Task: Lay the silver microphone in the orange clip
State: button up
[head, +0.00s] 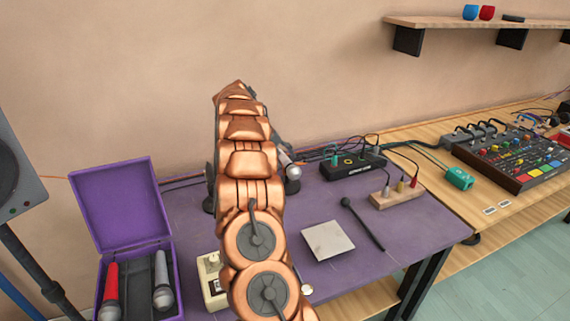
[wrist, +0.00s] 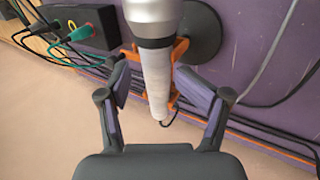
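In the wrist view the silver microphone (wrist: 158,75) lies along the orange clip (wrist: 179,50), its wide end at the top edge and its narrow end toward my gripper. Orange clip arms show on both sides of its body. A dark round base (wrist: 200,32) is below the clip. My gripper (wrist: 157,74) is open, with one finger on each side of the microphone and visible gaps to both. In the head view my arm hides the gripper and most of the clip; a silver-grey piece (head: 291,170) shows just right of the arm.
An open purple case (head: 115,205) at lower left holds a red-handled microphone (head: 110,288) and a grey one (head: 162,285). The purple table (head: 415,225) also carries a white square pad (head: 327,241), a dark mallet (head: 362,224), a black box (head: 352,165) and cables.

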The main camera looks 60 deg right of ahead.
jog(key=v, duration=0.9)
jog(key=shift+a, duration=0.25)
jog(key=shift+w+r, duration=0.15)
jog(key=s+a+r+n+t+y, duration=0.1)
jog(key=s+a+r+n, duration=0.15)
jog(key=a, duration=1.35)
jog(key=s+a+r+n+t+y, duration=0.1)
jog(key=a+r+n+y, duration=0.15)
jog(key=a, duration=1.25)
jog(key=s+a+f+n, duration=0.1)
jog(key=s+a+f, duration=0.2)
jog(key=s+a, duration=0.7)
jog(key=s+a+f+y, duration=0.1)
jog(key=s+a+f, duration=0.2)
jog(key=s+a, duration=0.7)
jog(key=s, duration=0.6)
jog(key=shift+s+f+n+p, duration=0.2)
jog(key=shift+f+n+p, duration=0.2)
jog(key=shift+y, duration=0.25)
